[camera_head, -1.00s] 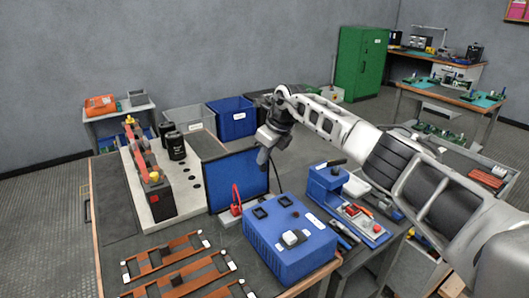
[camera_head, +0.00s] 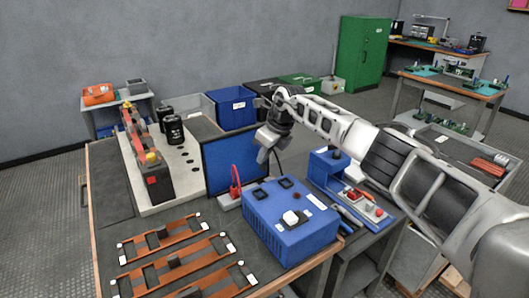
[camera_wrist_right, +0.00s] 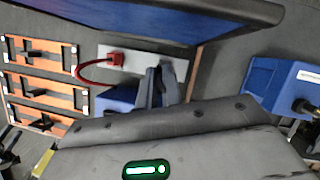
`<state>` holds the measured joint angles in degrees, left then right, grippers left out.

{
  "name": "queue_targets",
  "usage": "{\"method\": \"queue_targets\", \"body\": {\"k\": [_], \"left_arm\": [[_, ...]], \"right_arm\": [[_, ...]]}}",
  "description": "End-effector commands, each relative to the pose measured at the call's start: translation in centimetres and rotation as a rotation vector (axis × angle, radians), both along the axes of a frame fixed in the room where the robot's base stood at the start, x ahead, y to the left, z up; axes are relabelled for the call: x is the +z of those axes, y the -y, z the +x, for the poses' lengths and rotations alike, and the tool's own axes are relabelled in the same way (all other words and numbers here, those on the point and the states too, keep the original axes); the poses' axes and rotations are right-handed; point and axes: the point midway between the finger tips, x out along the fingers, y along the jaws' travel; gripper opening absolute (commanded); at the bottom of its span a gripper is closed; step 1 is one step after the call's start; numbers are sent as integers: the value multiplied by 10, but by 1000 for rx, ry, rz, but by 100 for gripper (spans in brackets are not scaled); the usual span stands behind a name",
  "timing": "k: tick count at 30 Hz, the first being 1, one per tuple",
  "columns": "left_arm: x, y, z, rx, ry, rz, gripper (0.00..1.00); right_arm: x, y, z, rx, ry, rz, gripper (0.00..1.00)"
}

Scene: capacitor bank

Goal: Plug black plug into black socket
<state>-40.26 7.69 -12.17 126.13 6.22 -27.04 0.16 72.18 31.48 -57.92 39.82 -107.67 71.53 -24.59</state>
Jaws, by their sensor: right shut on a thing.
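My right gripper (camera_head: 263,157) hangs beside the right edge of the dark blue panel, above and behind the blue box. It is shut. A dark cable (camera_head: 278,162) hangs at it, and the black plug in its jaws is mostly hidden. In the right wrist view the gripper fingers (camera_wrist_right: 156,88) are close together in front of a pale plate (camera_wrist_right: 134,57). A red plug with a red lead (camera_wrist_right: 116,58) sits on that plate. I cannot make out the black socket for certain; the fingers cover part of the plate. My left gripper is not in view.
The blue box (camera_head: 290,238) with dark square fittings stands in front of the gripper. The dark blue panel (camera_head: 232,157) stands upright close by. A blue fixture (camera_head: 327,166) is to the right. Orange bar frames (camera_head: 172,262) lie at the front left.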

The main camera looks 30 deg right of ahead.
Motion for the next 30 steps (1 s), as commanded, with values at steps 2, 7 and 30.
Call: {"method": "queue_targets", "body": {"k": [2, 7, 30], "left_arm": [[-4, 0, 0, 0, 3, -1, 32], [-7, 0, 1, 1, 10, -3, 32], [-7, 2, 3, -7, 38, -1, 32]], "right_arm": [[-7, 0, 0, 0, -1, 0, 0], [-18, 0, 0, 0, -1, 0, 0], [-41, 0, 0, 1, -1, -1, 0]]}}
